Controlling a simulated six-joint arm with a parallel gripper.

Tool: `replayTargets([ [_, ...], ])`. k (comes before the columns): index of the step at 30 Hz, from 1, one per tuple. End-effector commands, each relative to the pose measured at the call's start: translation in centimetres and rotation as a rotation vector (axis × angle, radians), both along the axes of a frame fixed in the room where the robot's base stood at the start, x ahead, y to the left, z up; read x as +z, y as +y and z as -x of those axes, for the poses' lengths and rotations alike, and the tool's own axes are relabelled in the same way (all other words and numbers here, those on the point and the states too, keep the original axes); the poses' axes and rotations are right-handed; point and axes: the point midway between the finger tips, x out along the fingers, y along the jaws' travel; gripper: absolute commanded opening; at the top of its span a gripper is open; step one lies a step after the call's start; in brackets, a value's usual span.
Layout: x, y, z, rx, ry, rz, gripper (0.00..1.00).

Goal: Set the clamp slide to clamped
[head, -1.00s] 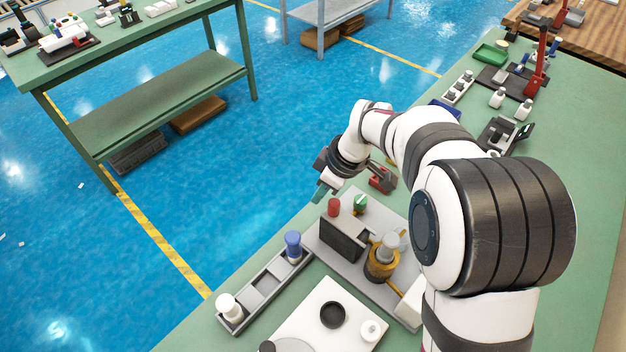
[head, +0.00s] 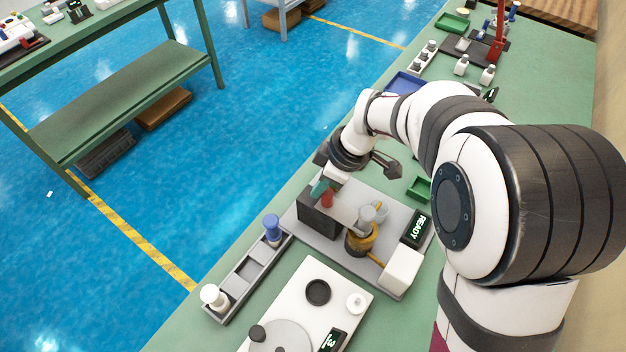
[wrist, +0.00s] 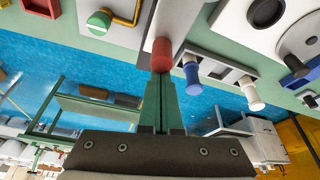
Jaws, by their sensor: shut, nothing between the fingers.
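A fixture on a grey plate (head: 383,278) has a dark upright block (head: 319,215) with a red knob (head: 327,199) at its top. I cannot tell for sure which part is the clamp slide; the red knob may be its handle. My gripper (head: 319,188) is shut and empty, its teal fingertips right at the red knob. In the wrist view, the fingertips (wrist: 160,82) are just below the red knob (wrist: 162,54) and overlap it; contact is unclear.
A yellow-and-grey cylinder part (head: 360,238) stands on the plate beside the block. A tray (head: 245,275) with a blue-topped and a white peg lies left. A white scale-like unit (head: 292,298) is in front. Green trays and bottles are farther back.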

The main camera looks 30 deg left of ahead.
Motion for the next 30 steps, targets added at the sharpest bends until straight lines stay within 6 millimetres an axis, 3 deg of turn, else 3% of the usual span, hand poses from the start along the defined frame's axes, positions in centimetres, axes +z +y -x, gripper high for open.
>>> replayTargets([
  [8,-0.4,-0.2,0.1,0.002,0.002,0.014,0.0],
  [14,-0.2,3.8,1.1,0.006,0.0,0.004,0.0],
  [24,7.4,1.3,0.3,-0.002,-0.003,0.0,0.0],
  [30,9.3,0.7,0.2,0.0,0.0,0.001,0.0],
])
